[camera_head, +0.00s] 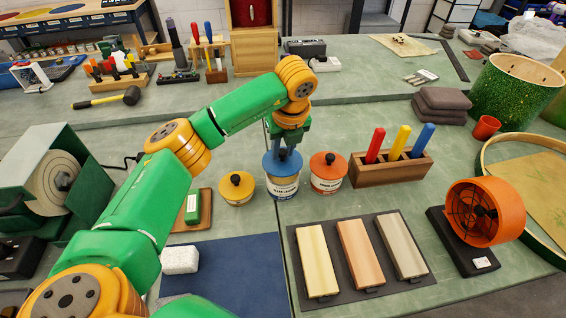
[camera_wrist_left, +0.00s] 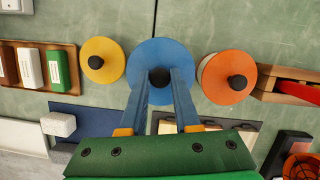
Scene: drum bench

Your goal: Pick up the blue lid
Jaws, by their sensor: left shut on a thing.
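The blue lid (camera_head: 270,166) is on the middle can (camera_head: 284,190), which has a white label; no gap shows between them. In the left wrist view the lid (camera_wrist_left: 160,47) is a blue disc with a dark knob. My left gripper (camera_head: 287,153) points down over it from above. In the left wrist view the fingertips (camera_wrist_left: 158,77) are shut on the lid's dark knob. My right gripper is in neither view.
A yellow-lidded can (camera_head: 236,188) stands close on the left, and an orange-lidded can (camera_head: 328,172) close on the right. A wooden block (camera_head: 390,172) with coloured handles is further right. A dark mat (camera_head: 420,279) with several wood bars lies in front.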

